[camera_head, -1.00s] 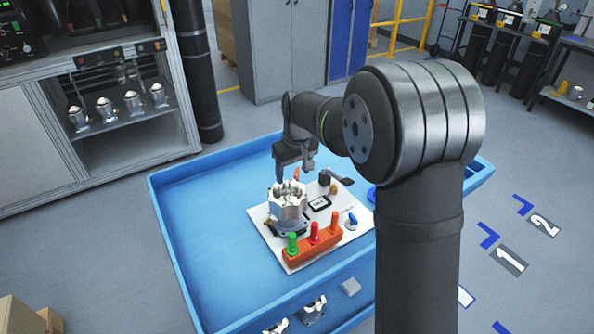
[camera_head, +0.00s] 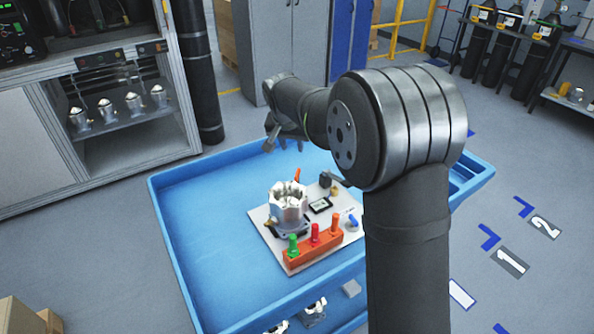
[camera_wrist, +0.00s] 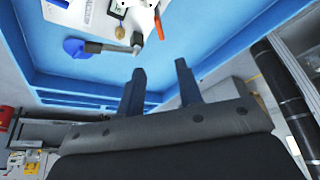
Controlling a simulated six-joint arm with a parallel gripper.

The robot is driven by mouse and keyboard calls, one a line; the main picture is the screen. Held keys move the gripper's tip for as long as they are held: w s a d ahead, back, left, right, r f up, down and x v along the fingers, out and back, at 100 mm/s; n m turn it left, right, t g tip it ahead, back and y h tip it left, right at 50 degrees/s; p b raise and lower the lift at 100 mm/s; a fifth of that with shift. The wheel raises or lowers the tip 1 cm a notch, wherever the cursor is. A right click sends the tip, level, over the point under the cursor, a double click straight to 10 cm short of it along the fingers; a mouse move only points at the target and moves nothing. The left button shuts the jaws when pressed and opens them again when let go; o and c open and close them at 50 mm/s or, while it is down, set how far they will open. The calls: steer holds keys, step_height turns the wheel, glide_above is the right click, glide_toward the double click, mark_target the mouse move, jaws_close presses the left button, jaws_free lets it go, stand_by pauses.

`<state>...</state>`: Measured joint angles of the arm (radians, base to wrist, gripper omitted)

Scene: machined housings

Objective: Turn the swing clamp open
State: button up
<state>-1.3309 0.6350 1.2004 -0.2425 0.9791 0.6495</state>
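A dark block with a grey bar (camera_wrist: 105,46) reaching to a round blue disc (camera_wrist: 73,47) shows in the wrist view; it looks like the swing clamp, though I cannot be sure. In the head view the dark block (camera_head: 326,180) stands at the back right of the white plate (camera_head: 262,214), and my arm hides the disc. The pale machined housing (camera_head: 288,203) stands upright on the plate. My gripper (camera_wrist: 160,64) is open, its two fingers apart with nothing between them. In the head view my gripper (camera_head: 271,137) is raised beyond the plate, clear of the block.
An orange block (camera_head: 313,247) with green, red and orange handles lies along the plate's front. An orange-tipped handle (camera_head: 297,174) stands behind the housing. The blue tray (camera_head: 200,225) is clear at left.

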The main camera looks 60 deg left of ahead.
mark_target(297, 172)
steer(key=x, duration=1.5)
steer(key=shift+f, duration=0.2)
jaws_close()
